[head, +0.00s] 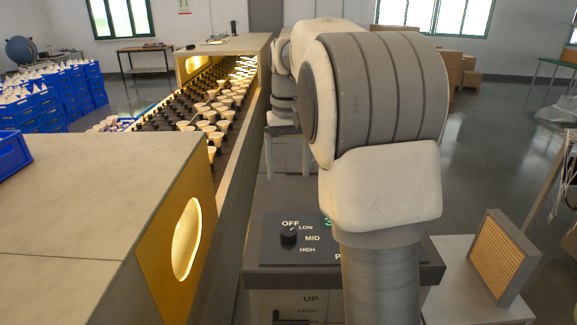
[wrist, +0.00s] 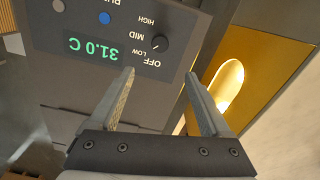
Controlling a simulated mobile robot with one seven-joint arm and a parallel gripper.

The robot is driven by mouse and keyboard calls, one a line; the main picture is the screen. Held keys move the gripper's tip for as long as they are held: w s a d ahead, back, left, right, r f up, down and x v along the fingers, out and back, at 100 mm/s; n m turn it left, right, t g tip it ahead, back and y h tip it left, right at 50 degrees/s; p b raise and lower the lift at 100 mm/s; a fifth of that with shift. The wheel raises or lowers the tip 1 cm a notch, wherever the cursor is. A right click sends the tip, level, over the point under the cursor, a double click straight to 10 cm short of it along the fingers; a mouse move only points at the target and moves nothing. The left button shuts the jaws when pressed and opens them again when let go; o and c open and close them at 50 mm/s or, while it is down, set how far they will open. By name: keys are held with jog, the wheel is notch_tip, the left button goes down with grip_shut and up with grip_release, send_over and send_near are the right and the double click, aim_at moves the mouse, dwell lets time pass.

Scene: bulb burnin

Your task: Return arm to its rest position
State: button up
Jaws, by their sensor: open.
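My arm reaches forward over the control panel in the head view. My gripper (head: 286,172) points down beyond the panel, beside the conveyor's long side wall. In the wrist view my gripper (wrist: 160,76) is open, with nothing between its two fingers. The panel's black knob (head: 289,236) is clear of the fingers; it also shows in the wrist view (wrist: 160,43). Around it are the labels OFF, LOW, MID and HIGH. The knob's exact setting is too small to tell. A green display (wrist: 94,48) reads 31.0 C, upside down in the wrist view.
A long bench (head: 60,210) with a lit oval opening (head: 187,240) stands left of the panel. Many bulbs sit in the rack (head: 215,105) behind it. Blue crates (head: 60,95) are stacked at far left. A ribbed panel (head: 503,258) stands at right. Open floor lies at right.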

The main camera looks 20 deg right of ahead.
jog(key=s+a+r+n+t, duration=0.1)
jog(key=s+a+r, duration=0.15)
jog(key=s, duration=0.35)
jog(key=s+a+r+t, duration=0.1)
jog(key=s+a+t, duration=0.1)
jog(key=s+a, duration=0.35)
jog(key=s+a+f+t, duration=0.1)
jog(key=s+f, duration=0.2)
jog(key=s, duration=0.3)
jog(key=s+f+n+t, duration=0.1)
jog(key=s+f, duration=0.2)
jog(key=s, duration=0.4)
jog(key=shift+s+a+t, duration=0.15)
jog(key=shift+a+t, duration=0.15)
jog(key=shift+a, duration=0.1)
